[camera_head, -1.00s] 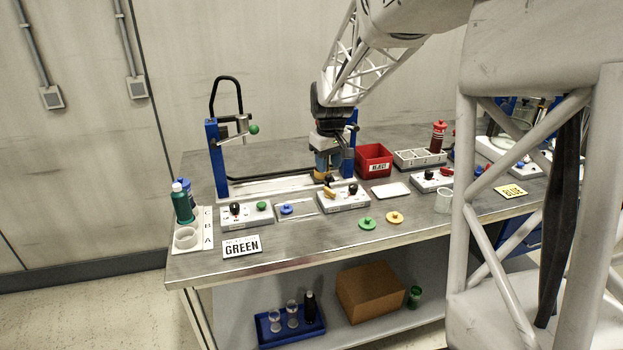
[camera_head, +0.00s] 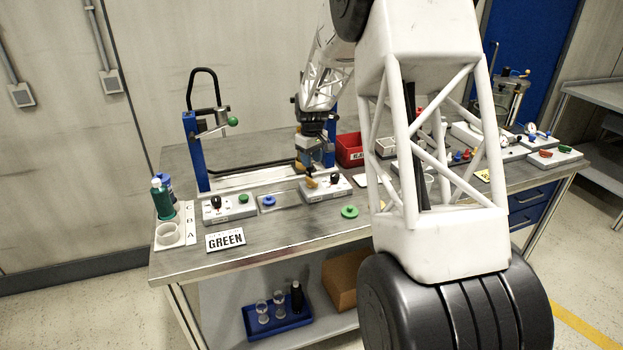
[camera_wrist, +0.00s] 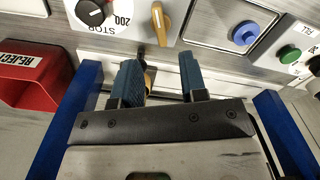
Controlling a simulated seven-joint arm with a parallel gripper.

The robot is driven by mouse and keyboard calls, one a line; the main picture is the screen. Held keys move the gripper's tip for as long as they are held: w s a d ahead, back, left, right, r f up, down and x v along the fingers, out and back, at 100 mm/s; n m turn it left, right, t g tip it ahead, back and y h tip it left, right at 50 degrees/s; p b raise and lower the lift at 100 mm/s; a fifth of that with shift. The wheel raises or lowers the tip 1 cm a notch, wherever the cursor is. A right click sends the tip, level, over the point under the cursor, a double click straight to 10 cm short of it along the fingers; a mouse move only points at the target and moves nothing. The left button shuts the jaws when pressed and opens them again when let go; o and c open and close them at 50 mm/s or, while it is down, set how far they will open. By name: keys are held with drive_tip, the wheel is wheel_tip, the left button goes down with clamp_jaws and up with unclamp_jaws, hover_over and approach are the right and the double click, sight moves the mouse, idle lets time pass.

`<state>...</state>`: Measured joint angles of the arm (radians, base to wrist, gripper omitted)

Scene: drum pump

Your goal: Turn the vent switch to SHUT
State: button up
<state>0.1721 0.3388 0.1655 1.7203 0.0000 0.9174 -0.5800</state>
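A gold lever switch (camera_wrist: 160,23), probably the vent switch, stands on a pale control box (camera_head: 326,189). It shows small in the head view (camera_head: 310,183). I cannot read its label or the SHUT mark. In the wrist view its handle points roughly up and down the picture. My gripper (camera_wrist: 160,72) is open, its two blue fingers apart and short of the lever in the picture. It also shows in the head view (camera_head: 308,165), just behind the box. A small dark and yellowish part (camera_wrist: 149,78) shows beside the left finger; I cannot tell what it is or whether they touch.
A black knob (camera_wrist: 91,12) marked STOP and 200 sits beside the lever. Blue posts (camera_wrist: 80,115) flank the gripper. A red REJECT bin (camera_wrist: 35,78) is at the left of the wrist view. A blue knob (camera_wrist: 245,33) and green button (camera_wrist: 289,54) lie right.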

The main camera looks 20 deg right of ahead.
sight(311, 180)
drive_tip(key=shift+f, duration=0.1)
drive_tip(key=shift+f, duration=3.8)
clamp_jaws()
